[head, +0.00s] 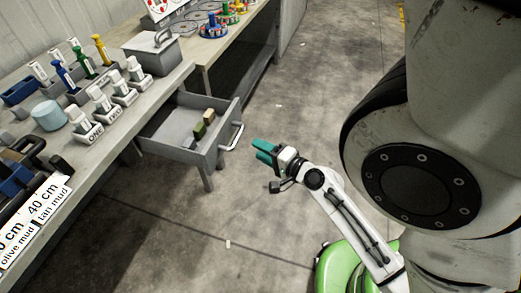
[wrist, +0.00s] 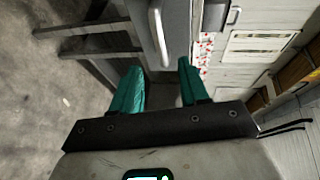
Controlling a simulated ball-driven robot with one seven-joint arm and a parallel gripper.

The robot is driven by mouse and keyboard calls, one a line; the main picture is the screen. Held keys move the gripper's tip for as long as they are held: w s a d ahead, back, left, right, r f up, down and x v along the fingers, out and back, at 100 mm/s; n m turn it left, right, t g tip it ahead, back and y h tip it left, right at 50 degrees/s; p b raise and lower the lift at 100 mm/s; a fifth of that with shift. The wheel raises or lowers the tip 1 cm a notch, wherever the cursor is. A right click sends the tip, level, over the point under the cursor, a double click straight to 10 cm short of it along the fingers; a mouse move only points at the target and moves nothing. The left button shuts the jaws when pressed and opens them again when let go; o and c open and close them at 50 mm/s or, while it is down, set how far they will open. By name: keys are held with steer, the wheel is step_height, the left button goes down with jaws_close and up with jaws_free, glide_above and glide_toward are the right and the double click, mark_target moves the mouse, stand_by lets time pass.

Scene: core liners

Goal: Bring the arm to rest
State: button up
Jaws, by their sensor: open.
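My gripper (head: 266,151) has teal fingers and hangs over the open floor, just right of the open drawer's handle and apart from it in the head view. In the wrist view the two teal fingers (wrist: 161,82) are spread with nothing between them. My white arm runs from the gripper down to the lower right of the head view. The open drawer (head: 178,148) holds a few small blocks, among them an olive one (head: 199,130) and a tan one (head: 209,116). The drawer's handle (wrist: 159,32) shows ahead of the fingers in the wrist view.
A workbench (head: 100,148) on the left carries tools in grey holders, a light blue cylinder (head: 48,115) and a grey lidded box (head: 151,51). A second bench with coloured pieces stands behind. The concrete floor (head: 230,210) between the drawer and my arm is mostly clear.

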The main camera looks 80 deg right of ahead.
stand_by(0.4)
steer(key=w+a+f+n+g+y+p, duration=0.2)
steer(key=w+a+f+n+y, duration=0.2)
steer(key=w+a+n+y, duration=0.7)
steer(key=s+a+n+g+h, duration=0.1)
steer(key=s+a+n+g, duration=0.1)
steer(key=a+n+g, duration=0.3)
steer(key=s+a+n+g+p, duration=0.1)
steer(key=s+a+n+g, duration=0.2)
steer(key=a+n+g, duration=0.2)
steer(key=a+n, duration=0.2)
steer(key=n, duration=0.1)
steer(key=shift+s+a+h, duration=0.2)
steer(key=shift+s+h, duration=0.05)
steer(key=shift+h, duration=0.15)
